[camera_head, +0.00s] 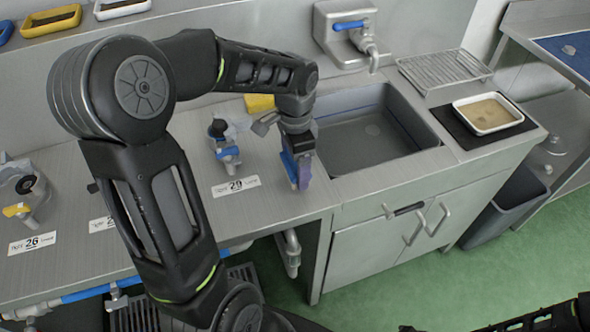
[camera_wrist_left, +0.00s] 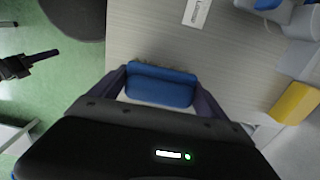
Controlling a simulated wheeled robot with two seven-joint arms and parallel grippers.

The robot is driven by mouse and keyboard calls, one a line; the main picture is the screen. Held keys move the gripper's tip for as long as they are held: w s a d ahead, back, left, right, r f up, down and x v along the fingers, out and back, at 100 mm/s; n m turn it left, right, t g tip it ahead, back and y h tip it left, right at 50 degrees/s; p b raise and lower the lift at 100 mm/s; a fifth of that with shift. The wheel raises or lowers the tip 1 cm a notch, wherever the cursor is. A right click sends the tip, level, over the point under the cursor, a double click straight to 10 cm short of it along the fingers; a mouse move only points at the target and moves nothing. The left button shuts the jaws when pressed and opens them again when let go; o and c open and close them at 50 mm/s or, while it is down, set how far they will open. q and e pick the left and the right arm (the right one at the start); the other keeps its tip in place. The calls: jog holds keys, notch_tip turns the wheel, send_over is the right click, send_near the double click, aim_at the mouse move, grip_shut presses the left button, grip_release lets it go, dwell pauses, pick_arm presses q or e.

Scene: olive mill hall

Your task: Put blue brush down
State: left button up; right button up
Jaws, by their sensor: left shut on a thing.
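My left gripper (camera_head: 297,171) is over the steel worktop, just left of the sink. It is shut on the blue brush (camera_wrist_left: 160,86), whose blue body sits between the two fingers in the left wrist view. In the head view only a little blue of the brush shows beside the fingers. I cannot tell whether the brush touches the worktop. In the left wrist view the dark end of my right arm (camera_wrist_left: 28,64) shows at the left over the green floor; its jaws are unclear.
A sink basin (camera_head: 370,135) opens right of the gripper. A yellow sponge (camera_head: 260,102) lies behind it. A blue-handled fitting (camera_head: 226,150) and a number 29 label (camera_head: 236,186) are to the left. A white tray (camera_head: 488,113) stands right of the sink. The worktop front is clear.

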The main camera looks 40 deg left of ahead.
pick_arm(q)
jog(key=shift+f, duration=1.45)
jog(key=shift+f, duration=0.2)
jog(key=o, duration=1.3)
jog(key=shift+r, duration=0.15)
notch_tip(320, 180, up, 12)
jog(key=shift+r, duration=0.1)
